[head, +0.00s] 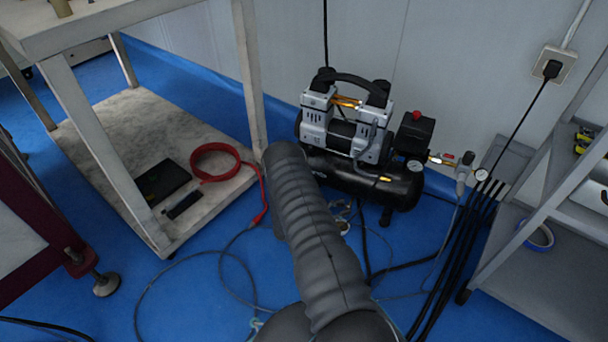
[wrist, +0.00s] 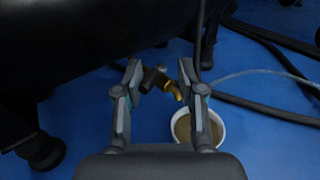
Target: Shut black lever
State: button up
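In the wrist view, a small black lever (wrist: 152,78) sits on a brass valve (wrist: 171,90) beside the dark underside of the compressor tank (wrist: 70,55). My gripper (wrist: 160,72) is open, with one finger to each side of the lever and valve. I see no clear contact, and the depth between fingertips and lever is hard to judge. In the head view, the air compressor (head: 345,130) with its black tank (head: 388,188) stands by the wall. My arm hides my gripper and the lever there.
A white bowl with brownish contents (wrist: 197,143) stands on the blue floor under the valve. A rubber foot (wrist: 38,150) is at left. Black hoses (wrist: 275,105) cross the floor at right. A table (head: 150,15) and a grey shelf (head: 545,290) flank the compressor.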

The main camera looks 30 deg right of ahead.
jog(key=shift+s+n+t, duration=0.2)
jog(key=shift+n+t, duration=0.4)
jog(key=shift+t, duration=0.3)
jog(key=a+p, duration=0.1)
jog(key=a, duration=1.3)
notch_tip(320, 180, up, 28)
jog(key=s+a+m+g+y+p, duration=0.1)
jog(key=a+m+g+y+p, duration=0.1)
jog(key=m+g+y, duration=0.3)
jog(key=shift+s+a+f+m+y, duration=0.25)
jog(key=shift+m+y, duration=0.35)
jog(key=shift+m, duration=1.8)
jog(key=shift+w+a, duration=0.1)
jog(key=shift+a, duration=0.05)
